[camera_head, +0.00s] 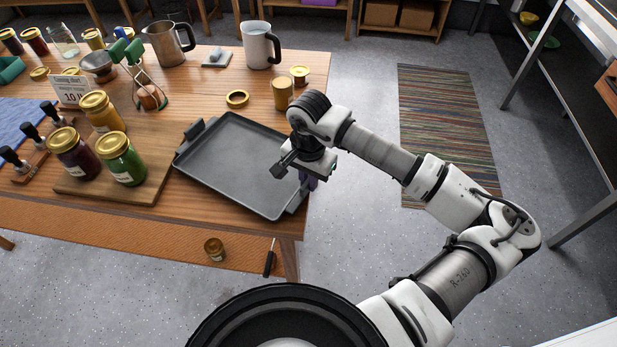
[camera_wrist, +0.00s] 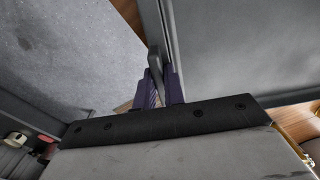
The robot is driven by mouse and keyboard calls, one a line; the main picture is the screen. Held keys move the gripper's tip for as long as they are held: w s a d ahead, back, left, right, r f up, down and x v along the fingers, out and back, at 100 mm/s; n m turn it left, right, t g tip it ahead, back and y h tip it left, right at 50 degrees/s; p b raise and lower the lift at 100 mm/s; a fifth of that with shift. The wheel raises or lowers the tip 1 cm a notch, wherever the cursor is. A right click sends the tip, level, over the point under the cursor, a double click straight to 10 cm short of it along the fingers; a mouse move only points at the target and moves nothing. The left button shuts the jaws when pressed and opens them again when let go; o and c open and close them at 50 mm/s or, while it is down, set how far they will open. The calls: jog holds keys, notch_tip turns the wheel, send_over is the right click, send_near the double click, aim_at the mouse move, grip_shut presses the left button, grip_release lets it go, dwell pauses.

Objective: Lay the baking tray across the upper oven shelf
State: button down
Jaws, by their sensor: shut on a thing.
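The dark grey baking tray (camera_head: 235,160) lies at the front right corner of the wooden table, with a handle at each end. My gripper (camera_head: 305,190) is at the tray's right end, mostly hidden under my wrist in the head view. In the wrist view my gripper (camera_wrist: 160,88) has its purple fingers shut on the tray's handle, and the tray (camera_wrist: 240,50) fills the upper right. I cannot tell whether the tray is lifted off the table. No oven or oven shelf shows clearly in either view.
A wooden board (camera_head: 145,185) with several jars stands left of the tray. A yellow jar (camera_head: 282,93), a brass ring (camera_head: 237,98) and a white jug (camera_head: 258,46) stand behind it. A small jar (camera_head: 214,248) and a black-handled tool (camera_head: 269,262) are near the front. A striped rug (camera_head: 440,110) lies right.

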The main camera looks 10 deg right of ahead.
jog(key=shift+f, duration=0.1)
jog(key=c, duration=1.9)
grip_release()
jog(key=shift+c, duration=0.2)
jog(key=o, duration=0.5)
jog(key=shift+c, duration=0.2)
